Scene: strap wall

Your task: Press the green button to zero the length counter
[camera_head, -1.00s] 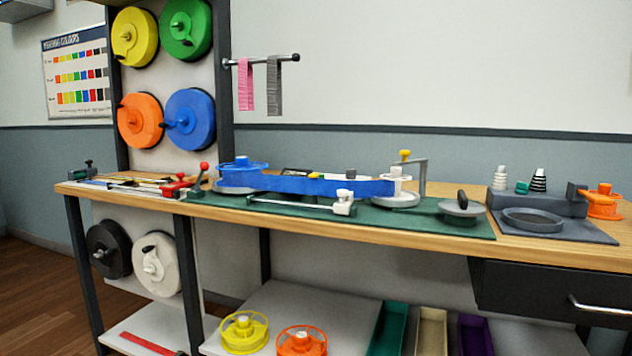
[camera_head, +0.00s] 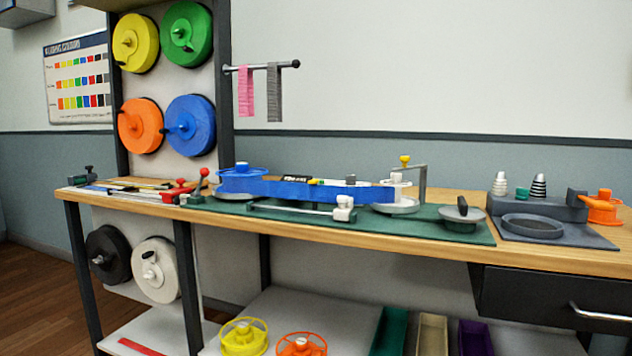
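A small dark counter-like box (camera_head: 296,179) with pale marks shows just behind the blue strap (camera_head: 325,190) on the bench. A small yellow piece (camera_head: 315,181) is beside it. I cannot make out a green button on it; the strap hides its lower part. A small teal-green piece (camera_head: 522,193) stands on the grey unit at the right, but I cannot tell whether it is a button. My gripper is not in view.
The strap runs between a blue reel (camera_head: 242,171) and a post with a yellow knob (camera_head: 404,160) on a green board (camera_head: 465,228). A red-knobbed lever (camera_head: 204,172) stands at left. A strap rail (camera_head: 262,67) juts from the rack.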

